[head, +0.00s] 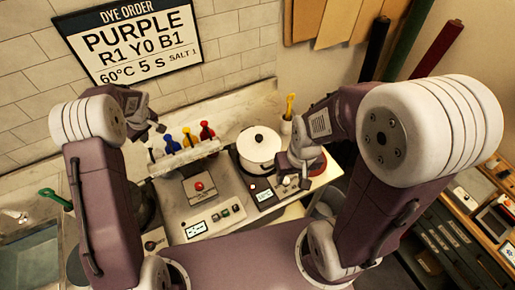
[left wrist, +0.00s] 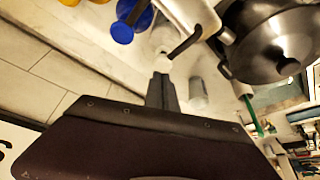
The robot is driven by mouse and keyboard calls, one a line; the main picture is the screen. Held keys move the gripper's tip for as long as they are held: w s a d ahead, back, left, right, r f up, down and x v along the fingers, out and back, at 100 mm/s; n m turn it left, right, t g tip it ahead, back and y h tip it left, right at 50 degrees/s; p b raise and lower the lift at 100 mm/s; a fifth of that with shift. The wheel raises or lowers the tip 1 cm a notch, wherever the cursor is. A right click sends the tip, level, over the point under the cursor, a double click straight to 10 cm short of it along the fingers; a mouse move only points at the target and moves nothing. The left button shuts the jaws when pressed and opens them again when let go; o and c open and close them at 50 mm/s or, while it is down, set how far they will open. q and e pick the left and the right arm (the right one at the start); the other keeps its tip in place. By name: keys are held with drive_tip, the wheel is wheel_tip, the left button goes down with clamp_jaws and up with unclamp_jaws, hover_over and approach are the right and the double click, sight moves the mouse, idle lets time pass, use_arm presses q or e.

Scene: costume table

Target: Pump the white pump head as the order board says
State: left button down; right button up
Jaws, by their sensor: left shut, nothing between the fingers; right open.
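The order board (head: 130,40) reads PURPLE, R1 Y0 B1, 60°C, 5 s, SALT 1. The white pump head (head: 152,153) stands at the left end of the pump row, beside the blue (head: 172,144), yellow (head: 190,138) and red (head: 206,131) ones. My left gripper (head: 157,126) is shut and empty, close above the white pump head. In the left wrist view a white part (left wrist: 163,38), seemingly that pump head, shows just beyond the shut fingertips (left wrist: 162,76); I cannot tell if they touch. My right gripper (head: 304,180) is open, right of the white pot.
The lidded white pot (head: 260,147) stands right of the pumps. A console with a red button (head: 199,186) is in front. A dark lidded pot (left wrist: 275,45) shows in the left wrist view. A sink (head: 28,255) is at left, a holder with a yellow handle (head: 290,102) behind.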

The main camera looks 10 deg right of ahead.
use_arm(q)
drive_tip(key=shift+f, duration=0.15)
drive_tip(key=shift+s+f+b, duration=0.1)
drive_tip(key=shift+f+b, duration=1.2)
drive_tip(key=shift+b, duration=0.25)
drive_tip(key=shift+r, duration=0.1)
drive_tip(key=shift+r+p, duration=0.65)
drive_tip(key=shift+r, duration=0.6)
drive_tip(key=shift+r, duration=0.1)
wheel_tip(320, 180, up, 6)
drive_tip(key=p, duration=0.3)
drive_tip(key=shift+p, duration=0.3)
